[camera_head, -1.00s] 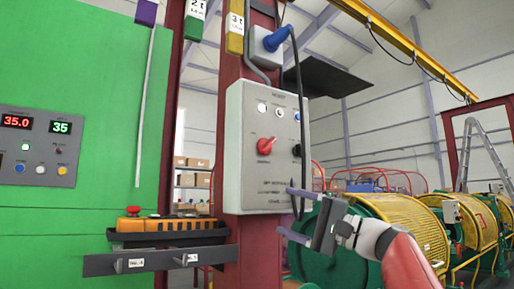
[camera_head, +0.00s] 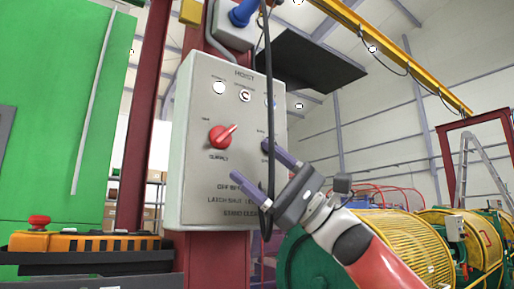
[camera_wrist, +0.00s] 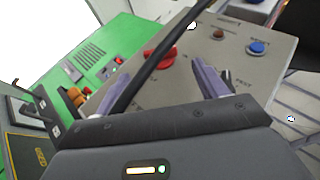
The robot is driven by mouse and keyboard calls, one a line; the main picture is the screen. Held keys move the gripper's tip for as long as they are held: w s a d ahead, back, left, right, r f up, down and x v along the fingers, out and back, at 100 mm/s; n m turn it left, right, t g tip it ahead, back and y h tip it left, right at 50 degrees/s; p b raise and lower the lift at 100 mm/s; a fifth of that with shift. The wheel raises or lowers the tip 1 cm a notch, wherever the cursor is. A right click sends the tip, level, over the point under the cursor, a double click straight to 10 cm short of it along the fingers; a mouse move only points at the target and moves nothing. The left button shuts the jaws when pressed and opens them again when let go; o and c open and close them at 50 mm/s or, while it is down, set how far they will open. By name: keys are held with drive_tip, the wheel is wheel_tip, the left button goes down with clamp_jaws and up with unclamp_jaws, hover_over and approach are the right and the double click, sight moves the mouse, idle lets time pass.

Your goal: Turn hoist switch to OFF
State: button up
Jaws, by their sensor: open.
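The grey hoist box (camera_head: 205,85) is mounted on a dark red column. A red rotary switch (camera_head: 221,136) sits on its face, its pointer tilted to the upper right; the labels by it are too small to read surely. It also shows in the wrist view (camera_wrist: 160,57). A dark knob at the box's right is partly hidden behind my gripper and a cable. My gripper (camera_head: 256,174) is open and empty, in front of the box's lower right, below and right of the red switch. In the wrist view its fingers (camera_wrist: 168,88) stand apart, with the red switch beyond them.
A black cable (camera_head: 268,60) hangs down the box front and crosses close to my gripper. A blue plug (camera_head: 243,12) is above. Yellow guarded machines (camera_head: 390,235) stand at right.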

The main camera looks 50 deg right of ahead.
sight(229, 136)
drive_tip(key=x, duration=0.2)
drive_tip(key=p+x, duration=0.1)
drive_tip(key=x, duration=0.2)
drive_tip(key=p+x, duration=0.1)
drive_tip(key=x, duration=0.2)
drive_tip(key=shift+s+a+r, duration=0.2)
drive_tip(key=shift+s, duration=0.05)
drive_tip(key=shift+c, duration=0.4)
drive_tip(key=c, duration=0.9)
drive_tip(key=n+g+p, duration=0.2)
drive_tip(key=p, duration=0.1)
drive_tip(key=shift+r+g, duration=0.4)
drive_tip(key=shift+n+g+p, duration=0.4)
drive_tip(key=shift+n+p, duration=0.1)
drive_tip(key=shift+p, duration=0.2)
drive_tip(key=shift+f+n+g+h, duration=0.4)
drive_tip(key=shift+g+h, duration=0.1)
drive_tip(key=shift+g, duration=0.1)
